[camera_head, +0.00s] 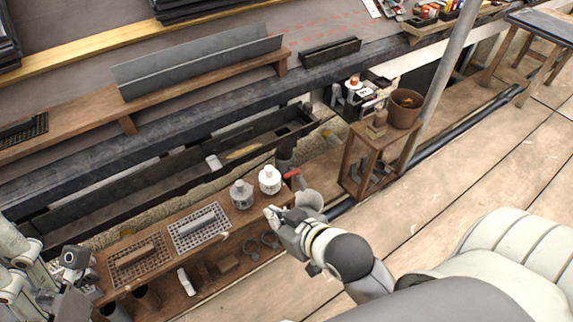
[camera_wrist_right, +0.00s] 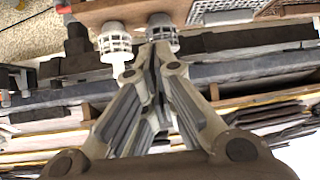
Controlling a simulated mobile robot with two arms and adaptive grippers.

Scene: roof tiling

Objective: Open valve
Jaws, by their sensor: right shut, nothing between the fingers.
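A small red handle (camera_head: 291,173), which looks like the valve's lever, sticks out near a dark pipe (camera_head: 286,157) beside the wooden shelf's right end. My right gripper (camera_head: 272,213) is just below and left of it in the head view. Its fingers are shut and empty, apart from the handle as far as I can tell. In the right wrist view the shut fingertips (camera_wrist_right: 154,50) point towards caged jar tops. A bit of red (camera_wrist_right: 63,9) shows at the upper left there. My left gripper (camera_head: 76,263) is at the lower left, far from the handle; its jaws are unclear.
A white jar (camera_head: 269,180) and a grey jar (camera_head: 242,195) stand on the wooden shelf close to my right gripper. Gridded trays (camera_head: 199,229) lie further left. A bucket (camera_head: 310,199) is right of the gripper. A wooden stand (camera_head: 361,180) carries a brown pot (camera_head: 404,107).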

